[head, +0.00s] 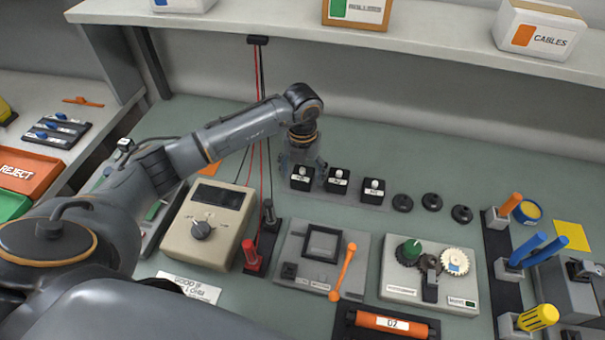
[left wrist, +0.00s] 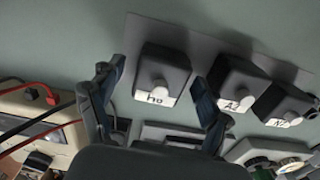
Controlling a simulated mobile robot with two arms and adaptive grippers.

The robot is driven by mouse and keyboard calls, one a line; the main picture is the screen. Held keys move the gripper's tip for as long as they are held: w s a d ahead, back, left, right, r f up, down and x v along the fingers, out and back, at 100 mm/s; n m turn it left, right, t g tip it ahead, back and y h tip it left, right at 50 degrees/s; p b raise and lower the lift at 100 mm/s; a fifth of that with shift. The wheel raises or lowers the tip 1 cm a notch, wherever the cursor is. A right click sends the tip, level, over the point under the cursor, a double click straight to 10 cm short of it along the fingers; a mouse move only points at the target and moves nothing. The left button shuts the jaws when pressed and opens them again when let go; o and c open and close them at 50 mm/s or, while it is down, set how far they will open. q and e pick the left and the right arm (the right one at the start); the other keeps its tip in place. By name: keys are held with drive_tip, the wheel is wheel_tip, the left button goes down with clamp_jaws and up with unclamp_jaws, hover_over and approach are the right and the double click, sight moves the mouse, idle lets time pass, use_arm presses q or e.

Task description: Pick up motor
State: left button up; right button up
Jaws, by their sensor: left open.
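Three small black box-shaped motors with pale round shafts and white labels stand in a row on a grey plate (left wrist: 205,47). The left one (head: 302,179) is nearest my left gripper (head: 303,160); the middle one (head: 337,182) and right one (head: 373,191) are clear of it. In the left wrist view, my left gripper (left wrist: 156,72) is open, its fingers on either side of the left motor (left wrist: 165,72). I cannot tell whether they touch it. The middle motor (left wrist: 240,90) sits just beyond the right finger. The labels are hard to read. My right gripper is out of view.
Several black discs (head: 432,201) lie right of the motors. A beige meter (head: 209,224) with a dial and red and black leads stands at front left. A gear board (head: 430,275) and a grey fixture (head: 321,259) lie in front. A shelf (head: 270,32) runs behind.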

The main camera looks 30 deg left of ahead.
use_arm(q)
drive_tip(key=shift+f, duration=0.45)
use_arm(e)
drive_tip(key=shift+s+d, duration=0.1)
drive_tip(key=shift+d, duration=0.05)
use_arm(q)
drive_tip(key=shift+c, duration=0.5)
drive_tip(key=c, duration=1.1)
drive_tip(key=shift+r, duration=0.1)
drive_tip(key=shift+c, duration=0.3)
drive_tip(key=shift+w, duration=0.1)
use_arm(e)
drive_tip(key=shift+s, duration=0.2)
